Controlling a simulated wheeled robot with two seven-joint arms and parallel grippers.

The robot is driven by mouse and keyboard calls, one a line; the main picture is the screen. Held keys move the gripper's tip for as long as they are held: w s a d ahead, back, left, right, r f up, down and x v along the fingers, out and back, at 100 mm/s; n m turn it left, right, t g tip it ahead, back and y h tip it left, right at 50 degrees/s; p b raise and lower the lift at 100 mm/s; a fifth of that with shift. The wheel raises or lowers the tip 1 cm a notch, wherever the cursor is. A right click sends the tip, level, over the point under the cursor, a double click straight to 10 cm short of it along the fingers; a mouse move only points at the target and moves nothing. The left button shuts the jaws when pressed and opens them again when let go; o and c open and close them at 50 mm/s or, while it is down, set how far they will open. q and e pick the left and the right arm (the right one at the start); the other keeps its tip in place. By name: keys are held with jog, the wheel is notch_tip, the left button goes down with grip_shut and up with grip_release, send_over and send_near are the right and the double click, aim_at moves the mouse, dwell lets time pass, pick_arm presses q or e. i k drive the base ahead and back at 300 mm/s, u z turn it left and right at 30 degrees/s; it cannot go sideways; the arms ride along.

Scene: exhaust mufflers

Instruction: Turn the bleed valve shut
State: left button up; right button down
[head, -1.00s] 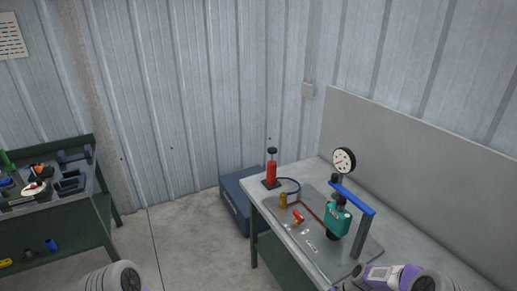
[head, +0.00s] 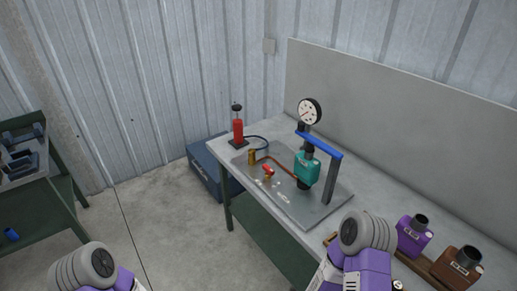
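A small valve with a red handle (head: 268,169), which looks like the bleed valve, sits on the metal plate (head: 312,215) on the workbench. It is on the copper-coloured pipe line, between a brass fitting (head: 252,157) and a teal muffler (head: 306,168). The handle's exact angle is too small to tell. The teal muffler stands under a blue bar (head: 319,145), with a round dial gauge (head: 309,111) above it. Only grey and purple links of my arms show at the bottom edge. Neither gripper is in view.
A red hand pump (head: 238,130) stands at the bench's far left corner, its hose running to the plate. A purple muffler (head: 412,238) and a brown one (head: 457,266) stand at the right. A blue box (head: 204,172) is behind the bench; a green bench (head: 62,190) is left.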

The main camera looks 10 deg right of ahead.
aim_at(268, 170)
jog(key=z, duration=0.5)
jog(key=k, duration=0.6)
jog(key=z, duration=0.45)
jog(key=i, duration=1.15)
jog(key=u, duration=0.75)
